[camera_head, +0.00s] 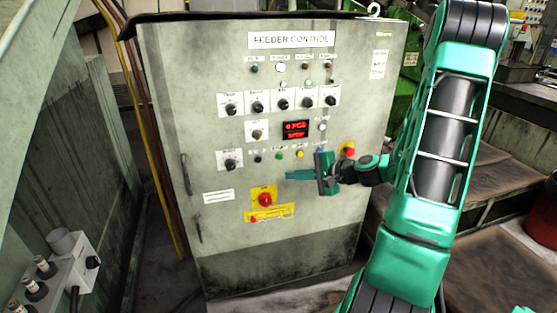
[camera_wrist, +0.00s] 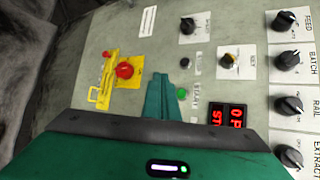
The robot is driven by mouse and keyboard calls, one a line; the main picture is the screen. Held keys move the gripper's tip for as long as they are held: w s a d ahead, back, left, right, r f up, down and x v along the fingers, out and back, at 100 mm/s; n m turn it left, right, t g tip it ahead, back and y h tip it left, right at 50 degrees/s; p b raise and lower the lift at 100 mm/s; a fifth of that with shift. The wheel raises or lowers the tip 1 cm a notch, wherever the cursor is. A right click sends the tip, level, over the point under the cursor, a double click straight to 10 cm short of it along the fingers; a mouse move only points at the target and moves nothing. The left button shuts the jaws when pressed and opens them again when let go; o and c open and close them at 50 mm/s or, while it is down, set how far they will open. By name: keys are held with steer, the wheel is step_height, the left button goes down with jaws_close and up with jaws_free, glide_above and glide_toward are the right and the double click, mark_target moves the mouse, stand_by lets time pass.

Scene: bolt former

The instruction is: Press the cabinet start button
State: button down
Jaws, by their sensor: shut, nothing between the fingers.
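The grey cabinet (camera_head: 225,140) labelled FEEDER CONTROL stands in the middle of the head view. A green button (camera_head: 278,156) sits in its lower button row, between a black button (camera_head: 258,159) and a yellow button (camera_head: 300,154). My gripper (camera_head: 289,174) is shut and empty, in front of the panel and just below that row, with its fingers pointing left in the picture. In the wrist view the green button (camera_wrist: 182,94) shows right beside the closed fingertips (camera_wrist: 158,82). Contact with the panel cannot be told. The button labels are too small to read.
A red mushroom button (camera_head: 348,150) is close to my wrist. Dark selector knobs (camera_head: 283,104) and a red display (camera_head: 295,129) are above. A grey box with connectors (camera_head: 70,265) stands lower left.

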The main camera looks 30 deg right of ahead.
mark_target(280, 157)
steer(key=shift+w+d, duration=0.35)
steer(key=shift+w, duration=0.95)
steer(key=shift+w+d, duration=0.35)
steer(key=shift+w, duration=0.95)
steer(key=shift+w+d, duration=0.35)
steer(key=shift+w, duration=0.95)
steer(key=shift+w+d, duration=0.15)
steer(key=shift+w, duration=0.2)
